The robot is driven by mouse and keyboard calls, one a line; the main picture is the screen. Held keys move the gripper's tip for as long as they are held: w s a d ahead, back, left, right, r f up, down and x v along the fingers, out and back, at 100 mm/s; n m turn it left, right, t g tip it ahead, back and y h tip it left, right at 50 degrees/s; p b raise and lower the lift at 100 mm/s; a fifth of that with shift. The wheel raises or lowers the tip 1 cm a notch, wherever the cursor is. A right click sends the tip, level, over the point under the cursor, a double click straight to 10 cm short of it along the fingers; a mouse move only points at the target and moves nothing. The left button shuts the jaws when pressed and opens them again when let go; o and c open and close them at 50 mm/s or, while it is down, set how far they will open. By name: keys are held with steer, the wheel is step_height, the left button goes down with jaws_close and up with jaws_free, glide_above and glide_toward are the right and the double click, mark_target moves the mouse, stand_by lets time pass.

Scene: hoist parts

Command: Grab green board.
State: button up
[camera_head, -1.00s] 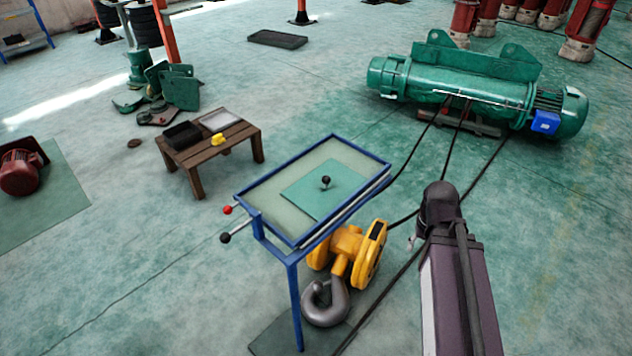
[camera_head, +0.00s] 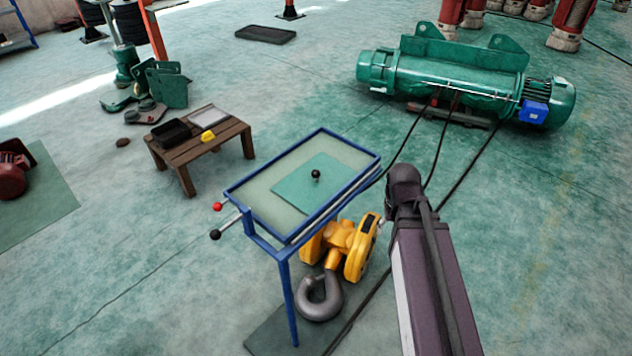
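The green board (camera_head: 300,192) is a flat teal rectangle lying on the top of a blue-framed table (camera_head: 264,236). A small black ball knob (camera_head: 316,174) stands up from near its middle. My arm rises at the lower right, to the right of the table and apart from the board. My gripper cannot be made out; only dark arm links show.
A yellow hook block (camera_head: 340,240) with a grey hook (camera_head: 319,298) is under and beside the table. Red and black ball levers (camera_head: 216,234) stick out at its left. A low wooden bench (camera_head: 212,150) stands behind left. A green hoist (camera_head: 460,82) with trailing cables lies behind right.

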steer(key=w+a+n+t+h+b, duration=0.1)
steer(key=w+a+n+h+b, duration=0.1)
steer(key=w+a+n, duration=0.4)
steer(key=w+a+n+t+h+b, duration=0.1)
steer(key=w+a+n+h+b, duration=0.2)
steer(key=a, duration=0.6)
steer(key=w+a+f+n+t+h+b, duration=0.1)
steer(key=w+a+n+t+h+b, duration=0.1)
steer(key=w+a+n, duration=0.6)
steer(key=shift+w+f+n+h+b, duration=0.1)
steer(key=shift+w+n+h+b, duration=0.2)
steer(key=shift+n+h+b, duration=0.6)
steer(key=a+n+t, duration=0.1)
steer(key=a, duration=0.2)
steer(key=a+r+n+t+h+b, duration=0.1)
steer(key=a, duration=0.3)
steer(key=w+a+r+n+h, duration=0.1)
steer(key=a+n, duration=0.1)
steer(key=a, duration=0.1)
steer(key=shift+a+r+t, duration=0.1)
steer(key=shift+a+t, duration=0.15)
steer(key=shift+t, duration=0.15)
steer(key=shift+d, duration=0.15)
steer(key=b, duration=0.4)
glide_above(303, 184)
steer(key=shift+f, duration=1.65)
